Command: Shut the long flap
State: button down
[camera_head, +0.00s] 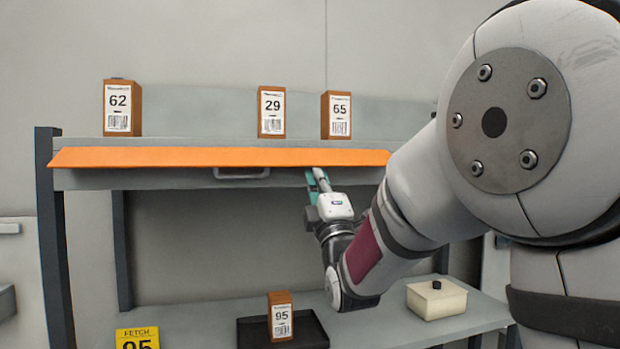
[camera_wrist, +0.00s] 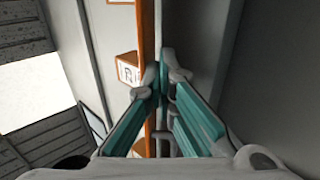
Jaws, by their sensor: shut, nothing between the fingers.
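The long flap (camera_head: 220,157) is an orange strip along the front edge of the upper shelf. It juts out from the shelf edge, over a grey front panel with a handle (camera_head: 240,173). In the wrist view the flap (camera_wrist: 147,35) runs as an orange band past the fingertips. My gripper (camera_head: 317,174) is shut and empty, with its teal fingers just below the flap's lower edge, right of the handle. The fingertips (camera_wrist: 164,72) are close beside the flap in the wrist view; I cannot tell whether they touch it.
Boxes 62 (camera_head: 120,108), 29 (camera_head: 271,112) and 65 (camera_head: 337,115) stand on the upper shelf. Below, box 95 (camera_head: 281,316) stands on a dark tray (camera_head: 250,334), with a cream lidded container (camera_head: 437,299) to the right. A yellow sign (camera_head: 138,338) is at lower left.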

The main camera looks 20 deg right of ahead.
jog(key=shift+s+r, duration=0.15)
jog(key=shift+s+r+p, duration=0.4)
jog(key=shift+r, duration=0.1)
jog(key=shift+s+r+p, duration=0.25)
jog(key=shift+r+p, duration=0.05)
jog(key=shift+r, duration=0.25)
